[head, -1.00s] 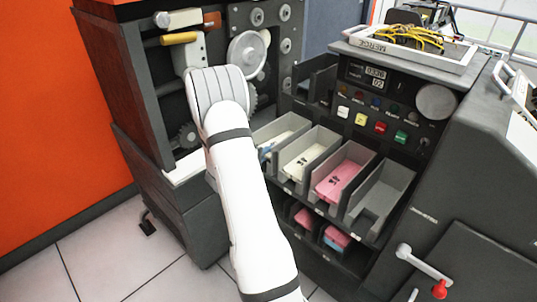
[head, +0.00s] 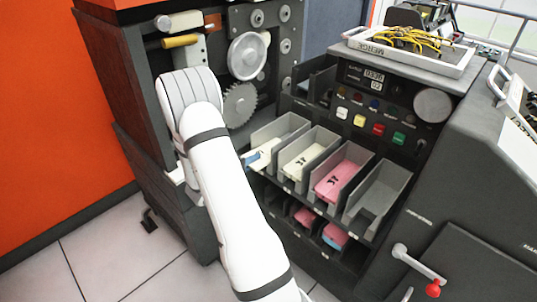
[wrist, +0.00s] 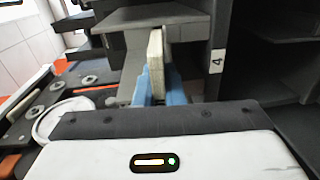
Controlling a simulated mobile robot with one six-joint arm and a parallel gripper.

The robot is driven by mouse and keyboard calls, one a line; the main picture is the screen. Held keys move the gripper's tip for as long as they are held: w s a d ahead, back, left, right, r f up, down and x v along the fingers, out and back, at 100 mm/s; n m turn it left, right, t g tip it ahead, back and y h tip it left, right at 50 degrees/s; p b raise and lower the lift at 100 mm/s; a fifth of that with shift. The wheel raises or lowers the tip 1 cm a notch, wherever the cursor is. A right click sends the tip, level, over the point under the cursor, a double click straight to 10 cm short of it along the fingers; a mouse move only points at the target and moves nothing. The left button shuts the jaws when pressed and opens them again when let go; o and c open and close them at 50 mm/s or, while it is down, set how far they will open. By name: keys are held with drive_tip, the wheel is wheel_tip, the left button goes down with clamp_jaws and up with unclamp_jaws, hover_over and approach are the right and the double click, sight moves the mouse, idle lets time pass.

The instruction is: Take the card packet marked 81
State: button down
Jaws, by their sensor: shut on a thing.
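My gripper (wrist: 159,92) has blue fingers and is shut on a cream card packet (wrist: 155,62), which stands on edge between them in the wrist view. In the head view the blue fingertips (head: 252,159) and the held cream packet (head: 268,147) show at the front of the leftmost grey pocket, partly hidden by my arm. No number can be read on the held packet. Another cream packet (head: 302,160) lies in the second pocket and a pink packet (head: 334,181) in the third; their dark marks are too small to read.
The fourth pocket (head: 379,197) is empty. Pink packets (head: 305,217) lie on a lower shelf, one with blue (head: 335,235). Gears (head: 240,103) and the dark cabinet stand close to my arm. A crank with a red knob (head: 432,290) juts out at right. A label 4 (wrist: 217,61) shows.

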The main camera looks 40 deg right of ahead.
drive_tip(key=s+a+p, duration=0.1)
drive_tip(key=a+p, duration=0.3)
drive_tip(key=a, duration=1.2)
drive_tip(key=shift+s+a+p, duration=0.2)
drive_tip(key=shift+a+p, duration=0.15)
